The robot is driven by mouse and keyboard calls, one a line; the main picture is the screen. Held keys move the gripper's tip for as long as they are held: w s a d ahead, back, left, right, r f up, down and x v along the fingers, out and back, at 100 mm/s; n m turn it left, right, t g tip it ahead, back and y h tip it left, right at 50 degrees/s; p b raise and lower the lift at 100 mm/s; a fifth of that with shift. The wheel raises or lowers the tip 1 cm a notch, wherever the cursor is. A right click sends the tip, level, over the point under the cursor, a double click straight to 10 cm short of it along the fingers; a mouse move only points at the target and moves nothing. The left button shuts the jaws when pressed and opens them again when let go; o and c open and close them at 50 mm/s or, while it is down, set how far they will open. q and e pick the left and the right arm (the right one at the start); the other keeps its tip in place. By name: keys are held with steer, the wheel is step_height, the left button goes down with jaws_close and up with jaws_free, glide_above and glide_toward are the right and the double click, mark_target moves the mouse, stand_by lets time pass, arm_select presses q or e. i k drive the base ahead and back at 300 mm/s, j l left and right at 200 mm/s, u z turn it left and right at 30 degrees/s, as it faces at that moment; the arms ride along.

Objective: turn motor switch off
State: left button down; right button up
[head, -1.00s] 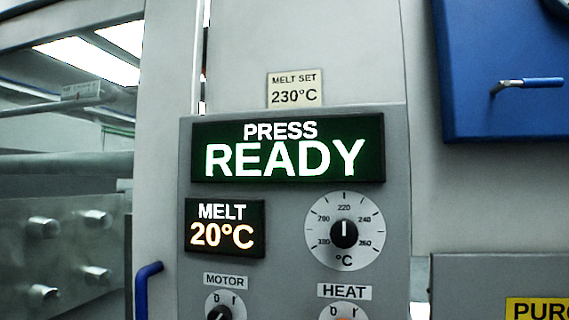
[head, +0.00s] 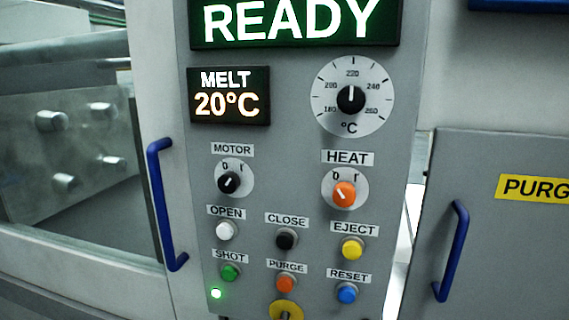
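The motor switch (head: 229,183) is a small black rotary knob on a round white dial below the MOTOR label (head: 232,149), on the left of the grey control panel. The dial has an O mark at upper left and an I mark at upper right. The knob's white pointer line appears to lean to the upper right, toward the I, though it is small. Neither of my grippers shows in the head view, and nothing covers the switch.
Right of it is the orange HEAT knob (head: 344,195), with the temperature dial (head: 351,97) above. Several push buttons, such as the white OPEN button (head: 226,231), sit below. Blue handles stand left (head: 158,205) and right (head: 452,250) of the panel. A green lamp (head: 216,293) glows.

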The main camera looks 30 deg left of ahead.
mark_target(229, 183)
steer(key=u, duration=1.3)
